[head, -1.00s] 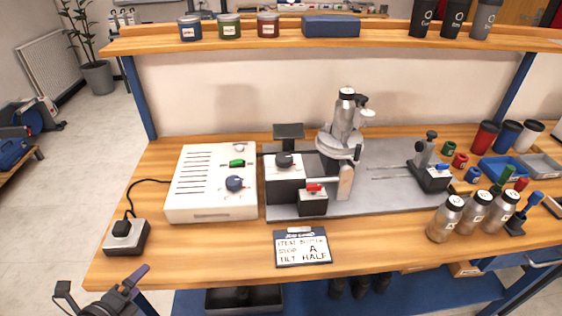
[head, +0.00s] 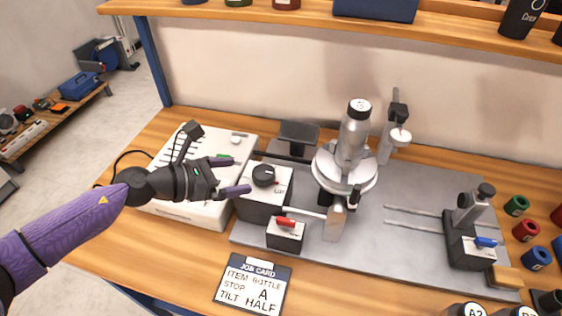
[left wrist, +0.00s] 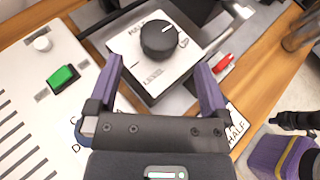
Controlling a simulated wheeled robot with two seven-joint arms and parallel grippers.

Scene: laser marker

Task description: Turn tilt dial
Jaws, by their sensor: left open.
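The tilt dial (head: 264,176) is a round black knob on top of a pale box with dark sides. In the left wrist view the dial (left wrist: 158,38) stands just beyond my fingertips, with HALF and LEVEL lettering on the plate around it. My left gripper (head: 240,175) is open and empty, with purple fingers, just left of the dial. In the left wrist view the left gripper (left wrist: 158,64) has its fingers spread to either side of the dial's line, apart from it. The job card (head: 252,284) reads ITEM BOTTLE, STOP A, TILT HALF.
A silver bottle (head: 354,135) stands in the round holder right of the dial. A red-levered box (head: 286,236) sits in front of the dial. A white control unit (head: 190,214) lies under my left gripper. The shelf (head: 310,22) runs above the bench.

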